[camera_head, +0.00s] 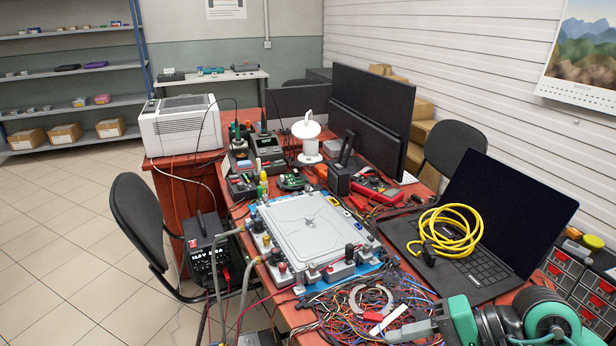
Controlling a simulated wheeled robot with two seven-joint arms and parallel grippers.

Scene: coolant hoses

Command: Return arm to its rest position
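My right arm comes in at the bottom right corner, teal and dark grey. Its gripper (398,334) points left, low over the tangled wires at the table's front edge. Its fingers are small and partly merge with the wires, so I cannot tell whether they are open or shut. My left arm and gripper are out of the picture. A grey cold plate (308,232) lies on a blue mat on the red table, with fittings along its near and left edges. Two grey hoses (223,262) run from its left side down past the table edge.
A laptop (512,215) with a coiled yellow cable (447,232) stands right of the plate, close behind my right arm. Tangled wires (350,305) cover the front of the table. A black power supply (203,258) and a chair (140,225) stand at the left. Monitors (370,110) stand behind.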

